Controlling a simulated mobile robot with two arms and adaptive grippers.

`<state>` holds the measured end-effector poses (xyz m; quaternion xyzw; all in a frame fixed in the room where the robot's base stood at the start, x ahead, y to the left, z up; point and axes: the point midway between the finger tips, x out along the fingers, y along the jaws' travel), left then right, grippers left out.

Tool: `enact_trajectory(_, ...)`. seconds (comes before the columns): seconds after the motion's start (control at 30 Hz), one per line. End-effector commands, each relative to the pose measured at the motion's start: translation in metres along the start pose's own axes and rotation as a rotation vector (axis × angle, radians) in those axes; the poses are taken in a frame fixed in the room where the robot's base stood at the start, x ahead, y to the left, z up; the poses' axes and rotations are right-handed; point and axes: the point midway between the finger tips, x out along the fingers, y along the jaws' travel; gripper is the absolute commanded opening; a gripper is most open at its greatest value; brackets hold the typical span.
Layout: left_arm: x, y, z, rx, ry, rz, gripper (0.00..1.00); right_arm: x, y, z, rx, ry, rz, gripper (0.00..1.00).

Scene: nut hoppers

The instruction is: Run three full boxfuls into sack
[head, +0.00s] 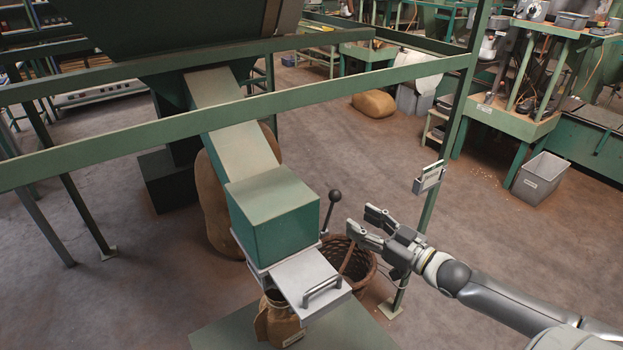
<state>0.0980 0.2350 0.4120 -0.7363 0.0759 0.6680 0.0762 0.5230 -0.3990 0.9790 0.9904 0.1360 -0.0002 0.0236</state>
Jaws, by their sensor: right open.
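A green measuring box (272,215) sits at the lower end of a sloping chute (228,125) that comes down from the dark green hopper (180,25). A metal slide plate with a bar handle (322,291) sticks out below the box. A lever with a black ball knob (334,197) stands at the box's right side. A brown sack (276,322) is under the slide plate, its mouth mostly hidden by the plate. My right gripper (358,222) is open and empty, just right of the lever and apart from it. My left gripper is out of view.
A wicker basket (362,268) stands on the floor behind the slide plate, below my right gripper. A green frame rail (240,108) crosses above the chute, with a post (440,195) at right carrying a small counter or label. A grey bin (541,177) stands farther right. The floor between is open.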

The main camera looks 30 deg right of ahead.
Motion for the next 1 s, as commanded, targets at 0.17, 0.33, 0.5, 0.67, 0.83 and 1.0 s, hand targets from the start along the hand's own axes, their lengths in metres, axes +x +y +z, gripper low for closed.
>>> enact_trajectory(0.17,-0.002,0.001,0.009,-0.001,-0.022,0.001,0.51,0.003,0.004,-0.001,0.0,-0.007,0.005,0.5)
enact_trajectory(0.33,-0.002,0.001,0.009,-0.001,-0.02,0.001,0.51,0.016,0.003,-0.002,0.0,-0.003,0.004,0.5)
enact_trajectory(0.5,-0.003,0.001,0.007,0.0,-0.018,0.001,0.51,0.035,0.003,-0.002,0.0,-0.003,0.004,0.5)
enact_trajectory(0.67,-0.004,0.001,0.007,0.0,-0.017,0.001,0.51,0.054,0.003,-0.002,0.0,-0.003,0.004,0.5)
enact_trajectory(0.83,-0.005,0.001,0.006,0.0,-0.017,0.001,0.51,0.073,0.003,-0.002,0.0,-0.003,0.004,0.5)
enact_trajectory(1.0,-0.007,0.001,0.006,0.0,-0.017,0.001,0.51,0.091,0.003,-0.002,-0.001,-0.004,0.004,0.5)
